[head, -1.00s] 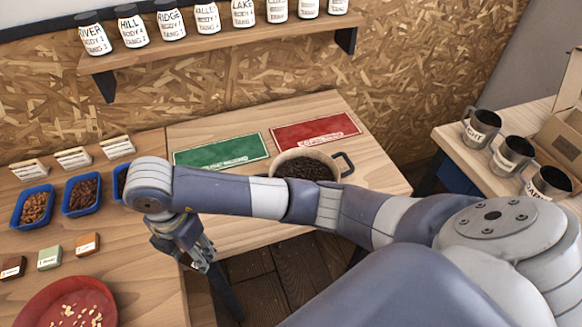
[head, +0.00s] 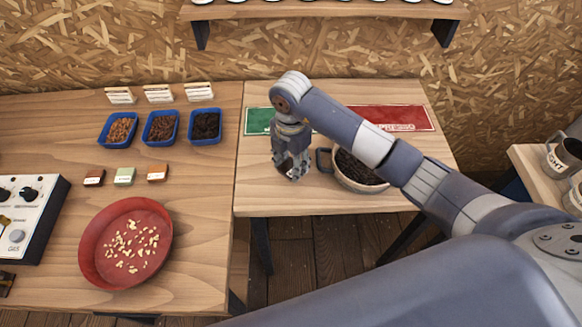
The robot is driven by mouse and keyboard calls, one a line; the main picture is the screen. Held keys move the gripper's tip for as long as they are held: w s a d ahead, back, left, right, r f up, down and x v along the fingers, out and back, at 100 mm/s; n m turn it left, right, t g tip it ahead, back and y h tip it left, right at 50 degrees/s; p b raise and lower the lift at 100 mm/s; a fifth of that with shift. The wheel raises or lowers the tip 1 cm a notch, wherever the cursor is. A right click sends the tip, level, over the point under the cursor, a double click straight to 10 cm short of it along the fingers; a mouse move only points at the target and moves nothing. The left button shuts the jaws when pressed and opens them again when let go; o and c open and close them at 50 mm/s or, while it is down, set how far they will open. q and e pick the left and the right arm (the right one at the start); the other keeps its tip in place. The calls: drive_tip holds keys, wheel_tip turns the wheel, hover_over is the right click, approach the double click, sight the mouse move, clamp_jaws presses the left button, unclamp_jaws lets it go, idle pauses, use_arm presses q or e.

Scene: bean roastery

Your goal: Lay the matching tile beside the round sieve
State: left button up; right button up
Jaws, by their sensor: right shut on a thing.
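The red round sieve (head: 84,240) lies on the left table with pale beans spread in it. Behind it a dark brown tile (head: 94,178), a pale green tile (head: 124,176) and an orange-brown tile (head: 158,173) lie in a row. My right gripper (head: 293,176) points down over the right table, left of the pot. It is shut on a small dark thing, mostly hidden by the fingers, so I cannot tell what it is. My left gripper is not in view.
Three blue trays (head: 191,133) of beans stand behind the tiles, with small cards behind them. A pot of dark beans (head: 350,183) stands on the right table before green (head: 257,121) and red (head: 400,118) mats. A control panel (head: 28,212) is at the left. The table right of the sieve is clear.

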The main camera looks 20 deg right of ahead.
sight(291, 167)
wheel_tip(291, 167, down, 3)
drive_tip(key=shift+r+p, duration=0.1)
drive_tip(key=shift+p, duration=0.45)
drive_tip(key=shift+f, duration=0.3)
drive_tip(key=shift+f, duration=0.1)
drive_tip(key=shift+f, duration=0.15)
drive_tip(key=o, duration=1.1)
